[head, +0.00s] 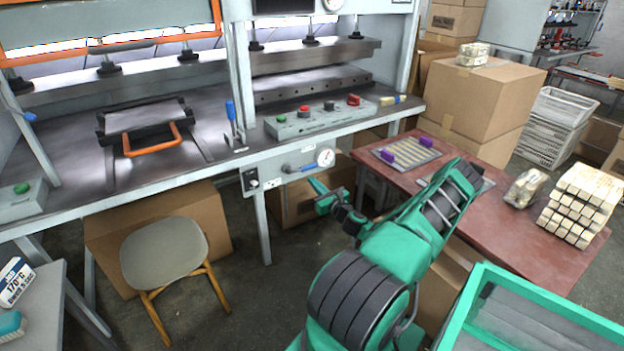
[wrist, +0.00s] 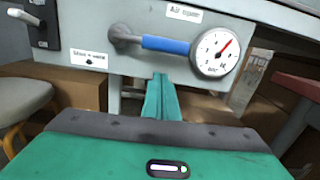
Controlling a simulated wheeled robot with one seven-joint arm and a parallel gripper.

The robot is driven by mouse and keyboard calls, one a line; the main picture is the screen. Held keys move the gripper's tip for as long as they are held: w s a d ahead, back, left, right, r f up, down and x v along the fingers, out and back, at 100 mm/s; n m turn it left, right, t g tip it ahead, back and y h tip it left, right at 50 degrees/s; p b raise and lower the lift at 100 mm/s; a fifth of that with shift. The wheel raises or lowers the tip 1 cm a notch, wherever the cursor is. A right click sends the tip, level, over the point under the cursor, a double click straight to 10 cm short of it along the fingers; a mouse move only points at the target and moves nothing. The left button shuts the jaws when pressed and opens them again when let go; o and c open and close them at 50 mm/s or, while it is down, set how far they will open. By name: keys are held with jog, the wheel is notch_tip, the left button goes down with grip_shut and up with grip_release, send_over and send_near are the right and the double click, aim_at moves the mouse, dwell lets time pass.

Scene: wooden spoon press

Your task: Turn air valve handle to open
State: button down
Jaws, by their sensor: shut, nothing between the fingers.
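The air valve handle is a blue lever (head: 300,168) on the front panel of the press bench. In the wrist view the blue lever (wrist: 165,44) lies nearly level, running right from its grey pivot towards the gauge. An "Air open" label (wrist: 184,13) is above it. My gripper (head: 318,186) is shut and empty, just in front of the panel. In the wrist view my gripper's green fingers (wrist: 161,90) are together below the blue lever, and the lever is not between them. I cannot tell whether they touch it.
A round pressure gauge (wrist: 215,52) is close right of the lever; its red needle points up and right. A black switch (wrist: 27,18) is on the panel's left. A stool (head: 165,255) stands left, and a red table (head: 440,165) with moulds and spoon stacks stands right.

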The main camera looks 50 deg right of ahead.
jog(key=f+v, duration=0.1)
jog(key=v, duration=0.9)
jog(key=shift+s+f, duration=0.1)
jog(key=shift+f, duration=0.05)
jog(key=w+a+r+n+g+y, duration=0.2)
jog(key=a+n+g+y, duration=0.35)
jog(key=a+n, duration=0.5)
jog(key=w+a+r+n+g+y, duration=0.1)
jog(key=a+r+n+g+y, duration=0.25)
jog(key=a+n+y, duration=0.55)
jog(key=s+a+r+n+g+h, duration=0.4)
jog(key=s+a+r+n, duration=0.2)
jog(key=s+r, duration=0.6)
jog(key=s+a+r+n+g+h, duration=0.4)
jog(key=s+a+r+n, duration=0.3)
jog(key=s+r, duration=0.5)
jog(key=shift+s+g+h, duration=0.2)
jog(key=shift+g+h, duration=0.1)
jog(key=shift+h, duration=0.05)
jog(key=shift+r, duration=0.1)
